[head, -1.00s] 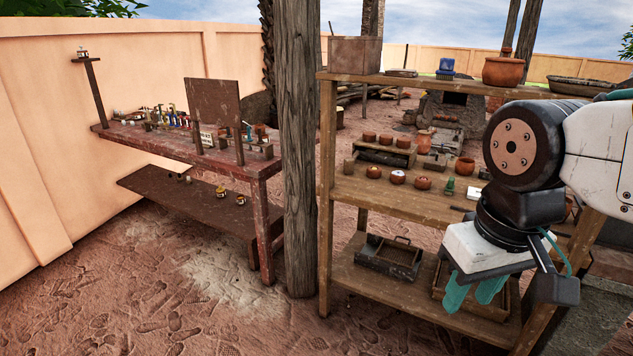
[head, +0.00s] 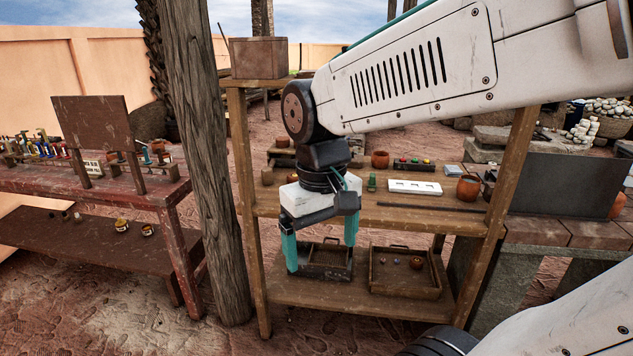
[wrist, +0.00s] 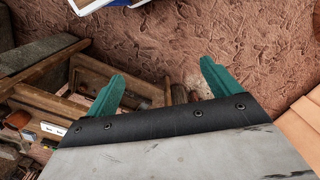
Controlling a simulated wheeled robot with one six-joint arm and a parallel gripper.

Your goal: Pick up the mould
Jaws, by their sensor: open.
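A flat white block with several small dark hollows (head: 415,187), which looks like the mould, lies on the middle shelf of the wooden rack. A small white piece with dark marks (wrist: 53,129) shows at the left in the wrist view and looks like the same block. My gripper (head: 320,240) hangs in front of the rack, to the left of the white block and apart from it. Its teal fingers are spread with nothing between them. In the wrist view the open fingers (wrist: 161,75) point out over bare ground and the rack's end.
A thick wooden post (head: 205,170) stands left of the rack, beside a red table (head: 110,188). Trays (head: 405,290) fill the low shelf.

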